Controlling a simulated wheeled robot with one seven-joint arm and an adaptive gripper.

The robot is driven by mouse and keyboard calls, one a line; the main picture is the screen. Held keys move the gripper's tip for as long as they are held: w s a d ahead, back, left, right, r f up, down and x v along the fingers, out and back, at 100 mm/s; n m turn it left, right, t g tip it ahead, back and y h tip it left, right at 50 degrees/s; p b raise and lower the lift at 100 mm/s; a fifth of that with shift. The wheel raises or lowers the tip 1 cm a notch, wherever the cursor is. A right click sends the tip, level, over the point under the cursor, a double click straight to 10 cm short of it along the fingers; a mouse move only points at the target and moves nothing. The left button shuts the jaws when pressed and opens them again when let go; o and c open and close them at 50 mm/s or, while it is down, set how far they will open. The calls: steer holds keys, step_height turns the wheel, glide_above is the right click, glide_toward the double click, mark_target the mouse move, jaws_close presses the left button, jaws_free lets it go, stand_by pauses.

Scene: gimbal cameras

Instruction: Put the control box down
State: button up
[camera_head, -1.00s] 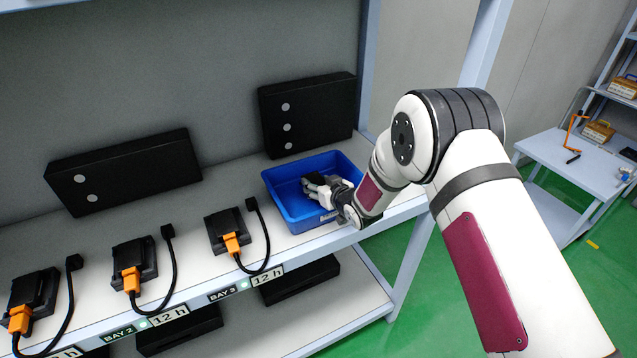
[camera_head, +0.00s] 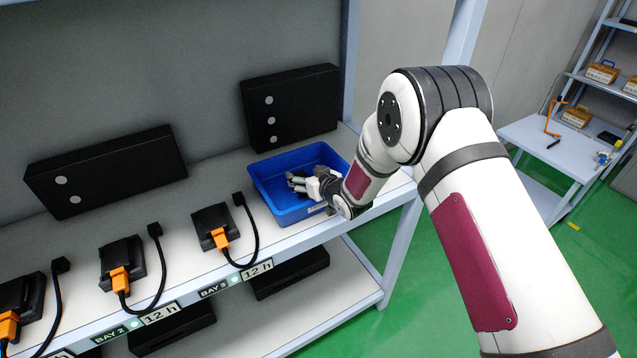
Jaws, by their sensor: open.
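My gripper (camera_head: 298,184) reaches in from the right, low over the blue bin (camera_head: 275,217) on the shelf. Its fingers are open inside the bin's outline. A small dark shape shows at the fingertips; I cannot tell whether it is the control box or part of the fingers. Three black boxes with orange plugs stand in a row left of the bin: a near one (camera_head: 210,217), a middle one (camera_head: 112,254) and one at the left edge (camera_head: 22,290). I cannot tell which box the task means.
Two black panels, one with three grey discs (camera_head: 305,100) and one with two (camera_head: 120,168), stand at the back of the shelf (camera_head: 215,180). Black cables loop near the shelf's front edge. A shelf post rises right of the bin. A side table (camera_head: 530,135) stands farther right on green floor.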

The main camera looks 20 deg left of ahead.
steer(key=v, duration=1.1)
steer(key=w+d+r+m+t+h, duration=0.1)
steer(key=w+d+r+m+h, duration=0.2)
steer(key=d+r, duration=0.9)
steer(key=s+d+r+m+h, duration=0.2)
steer(key=s+d+r+h, duration=0.35)
steer(key=d+r, duration=0.6)
steer(key=s+d+r+m+g+h, duration=0.2)
steer(key=s+d+r+m, duration=0.15)
steer(key=s+d, duration=0.85)
steer(key=s+d+r+m+g, duration=0.1)
steer(key=s+d+g, duration=0.1)
steer(key=s, duration=1.4)
steer(key=shift+d, duration=0.4)
steer(key=shift+m, duration=0.25)
